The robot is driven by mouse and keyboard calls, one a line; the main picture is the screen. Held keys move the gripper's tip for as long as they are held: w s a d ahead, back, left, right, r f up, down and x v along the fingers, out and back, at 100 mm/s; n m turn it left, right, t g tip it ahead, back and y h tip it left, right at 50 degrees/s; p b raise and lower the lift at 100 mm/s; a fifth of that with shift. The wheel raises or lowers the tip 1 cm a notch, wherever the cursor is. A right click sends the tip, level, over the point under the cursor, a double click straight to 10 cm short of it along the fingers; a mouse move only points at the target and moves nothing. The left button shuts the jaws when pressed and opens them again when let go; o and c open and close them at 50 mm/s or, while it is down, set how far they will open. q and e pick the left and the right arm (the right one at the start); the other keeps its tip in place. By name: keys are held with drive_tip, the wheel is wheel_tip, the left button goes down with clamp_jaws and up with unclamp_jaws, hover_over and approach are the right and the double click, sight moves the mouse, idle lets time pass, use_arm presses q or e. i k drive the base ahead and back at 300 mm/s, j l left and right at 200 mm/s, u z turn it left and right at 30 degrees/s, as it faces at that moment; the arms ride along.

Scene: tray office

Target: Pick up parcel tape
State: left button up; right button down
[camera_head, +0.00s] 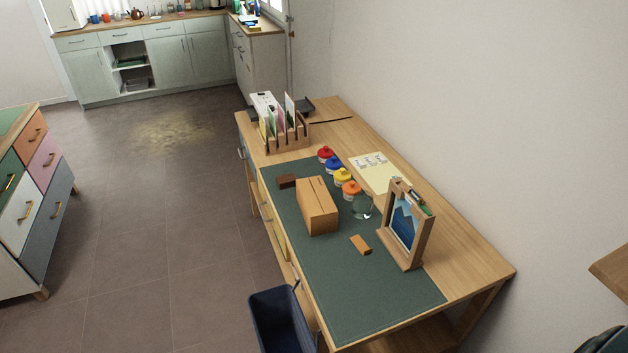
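I cannot make out a roll of parcel tape for certain. On the desk's green mat (375,315) stands a tan box (318,208) with a dark line along its top. A small dark brown block (287,181) lies at the box's far left, and a small orange-brown block (361,245) lies to its near right. Both are too small to tell what they are. Neither of my grippers is in view.
Jars with red (326,153), blue (334,162), yellow (343,176) and orange (351,188) lids line the mat's right side. A picture frame (384,243) stands near right. A file rack (273,143) stands behind. A dark blue bin (276,318) is at the desk's left front.

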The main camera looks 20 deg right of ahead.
sight(358, 241)
drive_tip(key=z, duration=1.05)
drive_tip(key=k+l, duration=0.05)
